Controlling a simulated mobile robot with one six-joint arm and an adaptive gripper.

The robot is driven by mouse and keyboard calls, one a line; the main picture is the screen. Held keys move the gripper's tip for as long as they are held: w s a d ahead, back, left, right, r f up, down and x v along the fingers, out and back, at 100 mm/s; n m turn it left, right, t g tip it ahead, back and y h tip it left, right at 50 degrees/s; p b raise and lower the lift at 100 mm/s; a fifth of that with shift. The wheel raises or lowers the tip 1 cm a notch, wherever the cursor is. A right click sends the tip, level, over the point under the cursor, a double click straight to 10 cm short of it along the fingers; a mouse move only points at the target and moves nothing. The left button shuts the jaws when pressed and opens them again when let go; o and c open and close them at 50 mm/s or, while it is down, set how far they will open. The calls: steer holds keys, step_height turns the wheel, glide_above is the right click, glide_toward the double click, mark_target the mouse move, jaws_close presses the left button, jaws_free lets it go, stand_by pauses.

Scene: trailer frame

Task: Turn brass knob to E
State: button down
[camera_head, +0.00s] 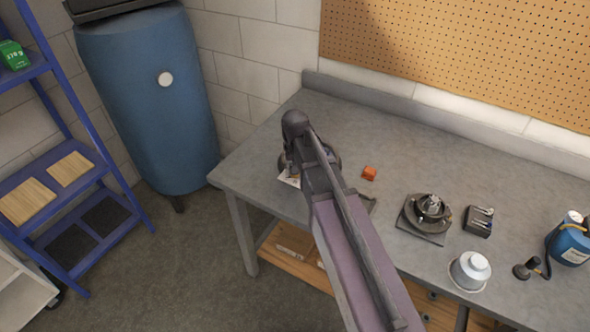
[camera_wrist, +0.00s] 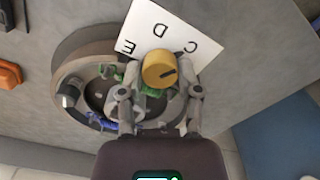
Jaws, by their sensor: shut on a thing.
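The brass knob (camera_wrist: 158,68) sits in the middle of the wrist view, with a dark pointer line on its face directed right and slightly up, on the side of the C. Behind it a white card (camera_wrist: 147,17) carries the letters C at right, D in the middle and E at left. My gripper (camera_wrist: 162,70) is shut on the knob, one finger at each side. In the head view my arm hides the knob and gripper; a corner of the card (camera_head: 289,181) shows beside the arm.
A round grey housing (camera_wrist: 68,75) with small green and blue parts surrounds the knob's lower left. An orange block (camera_head: 369,173) lies to its right on the grey bench (camera_head: 390,145). Further right stand a burner-like device (camera_head: 430,212), a metal pot (camera_head: 470,270) and a blue canister (camera_head: 570,245).

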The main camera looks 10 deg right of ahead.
steer(key=n, duration=1.1)
steer(key=shift+s+n, duration=0.1)
steer(key=shift+n, duration=0.3)
steer(key=n, duration=1.2)
steer(key=shift+c, duration=1.5)
jaws_free()
